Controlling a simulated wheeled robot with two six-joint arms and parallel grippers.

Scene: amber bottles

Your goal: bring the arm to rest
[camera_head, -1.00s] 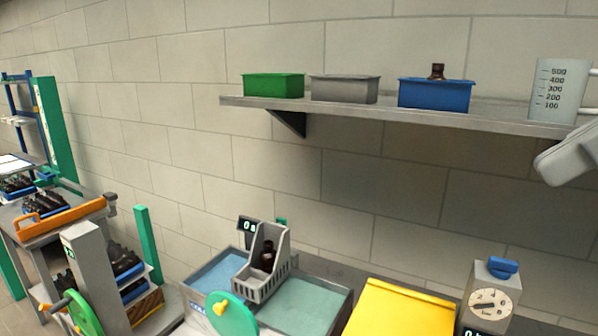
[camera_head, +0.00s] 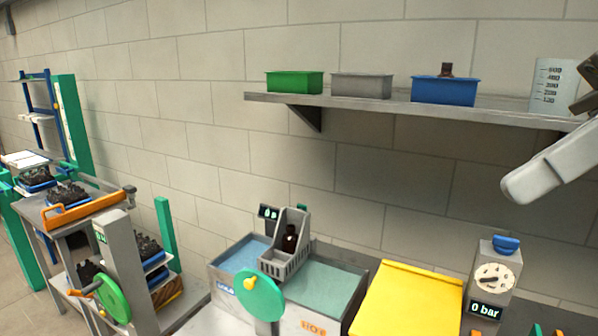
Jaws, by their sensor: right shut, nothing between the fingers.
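My right arm (camera_head: 550,165) comes in from the right edge as a pale grey link, in front of the wall and below the shelf's right end. My right gripper (camera_head: 586,94) is a dark, partly cut-off shape at the right edge, beside the measuring jug. It is shut, with nothing held. My left gripper is out of view.
A wall shelf (camera_head: 360,105) bears green, grey and blue bins, a brown bottle (camera_head: 446,70) and a measuring jug (camera_head: 548,85). Below are a two-basin sink with a caddy holding a bottle (camera_head: 290,240), a yellow lid (camera_head: 408,300) and a gauge box (camera_head: 495,275). Racks stand left.

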